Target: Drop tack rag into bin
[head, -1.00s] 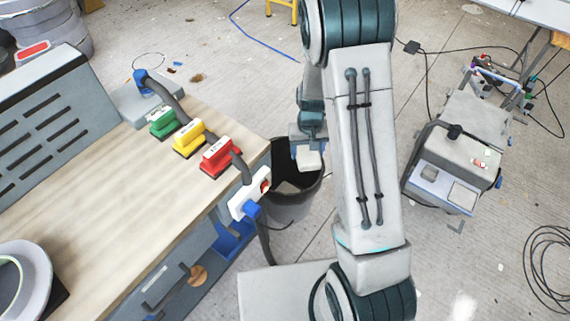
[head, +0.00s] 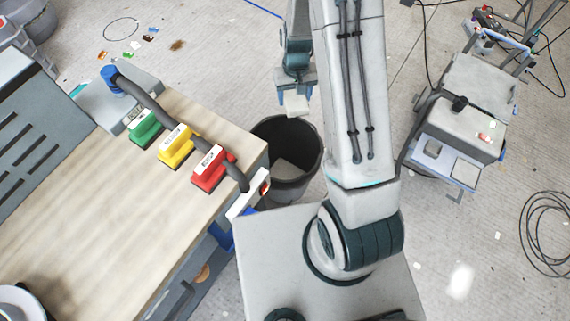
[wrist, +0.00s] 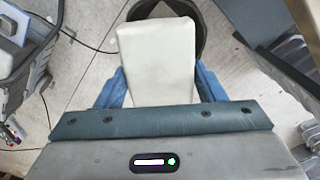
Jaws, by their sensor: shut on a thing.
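The tack rag (head: 296,104) is an off-white, flat rectangular piece. My gripper (head: 294,90) is shut on it, with its blue fingers on either side; in the wrist view my gripper (wrist: 158,88) holds the rag (wrist: 157,50) pointing away from the palm. The bin (head: 314,172) is a dark round bucket on the floor beside the bench corner. A pale patch shows inside it. In the head view the rag appears at the bin's far rim. In the wrist view the bin (wrist: 203,28) lies beyond the rag, partly hidden by it. The height gap is unclear.
A grey wheeled machine (head: 460,130) stands at right. Cables (head: 548,230) lie on the floor.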

